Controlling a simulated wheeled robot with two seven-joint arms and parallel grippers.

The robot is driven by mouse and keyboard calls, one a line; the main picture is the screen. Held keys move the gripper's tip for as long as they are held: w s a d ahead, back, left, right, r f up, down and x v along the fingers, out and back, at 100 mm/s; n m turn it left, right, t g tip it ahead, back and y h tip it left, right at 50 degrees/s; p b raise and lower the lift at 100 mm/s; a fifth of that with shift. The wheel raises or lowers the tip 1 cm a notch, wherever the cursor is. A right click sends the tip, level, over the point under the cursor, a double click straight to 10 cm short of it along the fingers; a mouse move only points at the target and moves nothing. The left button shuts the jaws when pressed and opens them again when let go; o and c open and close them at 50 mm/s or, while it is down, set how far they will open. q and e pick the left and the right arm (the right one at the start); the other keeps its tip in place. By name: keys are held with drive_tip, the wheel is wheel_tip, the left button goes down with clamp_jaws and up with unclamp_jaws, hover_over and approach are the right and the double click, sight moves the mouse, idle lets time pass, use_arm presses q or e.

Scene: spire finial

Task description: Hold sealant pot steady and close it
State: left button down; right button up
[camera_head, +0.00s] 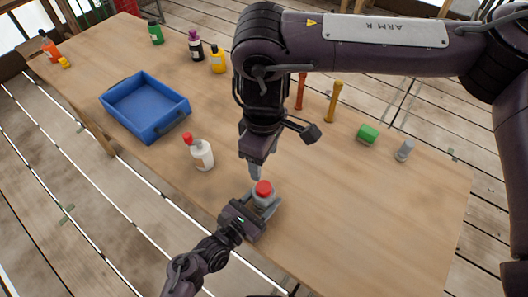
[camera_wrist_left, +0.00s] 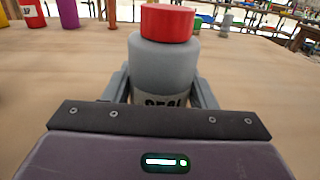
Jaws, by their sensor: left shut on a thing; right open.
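The sealant pot is a grey pot (camera_head: 264,199) with a red lid (camera_head: 264,187) on its top, standing upright near the table's front edge. In the left wrist view the grey pot (camera_wrist_left: 163,65) fills the middle, with the red lid (camera_wrist_left: 167,22) above it and a partly hidden label below. My left gripper (camera_head: 262,207) is shut on the pot's body from the front, a finger on each side. My right gripper (camera_head: 255,172) is open and empty, pointing down just above and beside the lid, apart from it. Part of its fingers is hidden.
A blue tray (camera_head: 122,114) lies farther left. Several bottles stand at the back. The front right table is clear.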

sight(257, 206)
idle(0.3)
use_arm(q)
drive_tip(key=c, duration=0.5)
unclamp_jaws()
drive_tip(key=b+v, duration=0.1)
drive_tip(key=v, duration=0.7)
